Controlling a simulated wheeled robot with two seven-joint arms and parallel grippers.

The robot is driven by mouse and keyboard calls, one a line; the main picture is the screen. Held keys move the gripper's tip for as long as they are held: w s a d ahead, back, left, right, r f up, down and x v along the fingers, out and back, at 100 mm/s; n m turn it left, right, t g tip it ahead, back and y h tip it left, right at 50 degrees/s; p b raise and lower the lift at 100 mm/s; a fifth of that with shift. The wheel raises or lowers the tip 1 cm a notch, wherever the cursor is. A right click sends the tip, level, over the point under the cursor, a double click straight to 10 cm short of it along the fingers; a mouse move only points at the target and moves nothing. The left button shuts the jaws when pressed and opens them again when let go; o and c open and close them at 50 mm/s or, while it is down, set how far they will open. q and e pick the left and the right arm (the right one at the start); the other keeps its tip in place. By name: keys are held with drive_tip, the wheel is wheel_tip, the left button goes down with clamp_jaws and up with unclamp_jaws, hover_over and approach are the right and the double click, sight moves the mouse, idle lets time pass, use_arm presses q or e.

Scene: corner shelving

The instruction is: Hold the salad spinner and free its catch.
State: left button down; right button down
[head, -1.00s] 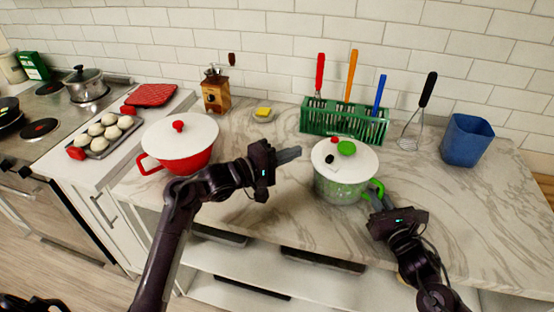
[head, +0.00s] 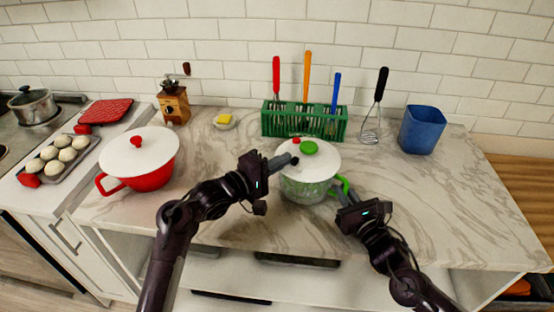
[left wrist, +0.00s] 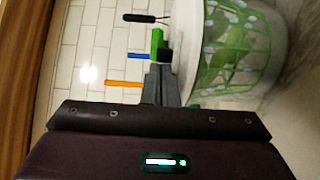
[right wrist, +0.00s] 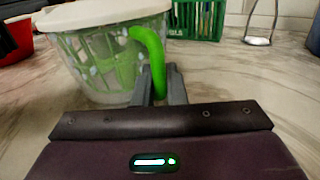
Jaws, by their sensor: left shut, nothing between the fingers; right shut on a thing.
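The salad spinner (head: 305,188) stands upright on the counter, a clear bowl with green pattern and a white lid (head: 322,164). The lid has a green knob (head: 308,148), a small red part (head: 304,139) and a small black part at its left edge; I cannot tell which is the catch. My left gripper (head: 290,160) is shut and empty, its tips at the lid's left edge by the black part (left wrist: 166,53); contact is unclear. My right gripper (right wrist: 161,85) is shut on the spinner's green handle (right wrist: 151,50), at the bowl's right side.
A red pot with a white lid (head: 145,180) stands to the left. Behind are a grinder (head: 173,104), a butter dish (head: 224,123), a green rack of utensils (head: 290,122) and a whisk (head: 372,125). A blue bin (head: 422,130) stands right. The front right counter is clear.

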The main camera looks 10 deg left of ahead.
use_arm(q)
drive_tip(key=shift+s+d, duration=0.4)
drive_tip(key=shift+d, duration=0.4)
drive_tip(key=s+a, duration=0.6)
drive_tip(key=a, duration=0.4)
use_arm(e)
drive_tip(key=c, duration=1.4)
unclamp_jaws()
